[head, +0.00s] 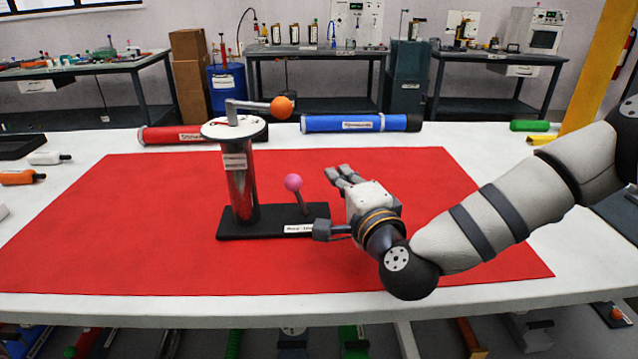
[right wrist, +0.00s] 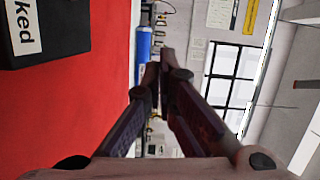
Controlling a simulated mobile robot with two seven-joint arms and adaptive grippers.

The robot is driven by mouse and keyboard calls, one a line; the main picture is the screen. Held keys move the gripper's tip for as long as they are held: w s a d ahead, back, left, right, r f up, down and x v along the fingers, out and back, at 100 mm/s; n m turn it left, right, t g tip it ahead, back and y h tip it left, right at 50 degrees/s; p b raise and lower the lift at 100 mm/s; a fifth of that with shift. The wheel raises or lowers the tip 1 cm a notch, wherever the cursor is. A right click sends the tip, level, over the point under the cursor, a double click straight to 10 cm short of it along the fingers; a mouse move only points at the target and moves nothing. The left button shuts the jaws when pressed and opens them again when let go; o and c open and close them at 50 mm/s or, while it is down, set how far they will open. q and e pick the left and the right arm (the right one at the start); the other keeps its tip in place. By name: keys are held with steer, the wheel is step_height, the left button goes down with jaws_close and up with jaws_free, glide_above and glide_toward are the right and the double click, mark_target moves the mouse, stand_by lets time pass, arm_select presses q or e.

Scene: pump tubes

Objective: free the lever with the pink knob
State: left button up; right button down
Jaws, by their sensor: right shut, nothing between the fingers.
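The lever with the pink knob (head: 293,183) rises from the black base (head: 265,231) on the red mat, to the right of the metal pump tube (head: 240,190). Its short rod leans slightly. My right gripper (head: 341,176) is just right of the pink knob, apart from it, with its fingers pointing up and left. In the right wrist view its fingertips (right wrist: 158,66) meet with nothing between them. That view also shows a corner of the black base (right wrist: 45,30) with part of a white label. My left gripper is not in view.
A grey lever with an orange knob (head: 281,107) tops the pump tube. A red tube (head: 180,135), a blue tube (head: 355,123) and a green piece (head: 530,126) lie along the back of the table. The red mat (head: 110,220) is clear at left.

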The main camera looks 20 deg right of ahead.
mark_target(310, 217)
steer(key=a, duration=0.3)
steer(key=shift+w+f, duration=0.1)
steer(key=shift+w, duration=0.05)
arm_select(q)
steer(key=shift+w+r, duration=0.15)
arm_select(e)
steer(key=shift+a+f, duration=0.1)
steer(key=shift+a, duration=0.3)
steer(key=shift+a+r+n+p, duration=0.65)
steer(key=shift+a+n+p, duration=0.25)
steer(key=shift+p, duration=0.3)
steer(key=shift+a+f, duration=0.1)
steer(key=shift+f, duration=0.1)
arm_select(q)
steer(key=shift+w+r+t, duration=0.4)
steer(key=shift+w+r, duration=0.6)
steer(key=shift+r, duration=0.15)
arm_select(e)
steer(key=shift+f+g, duration=0.3)
steer(key=shift+f, duration=0.05)
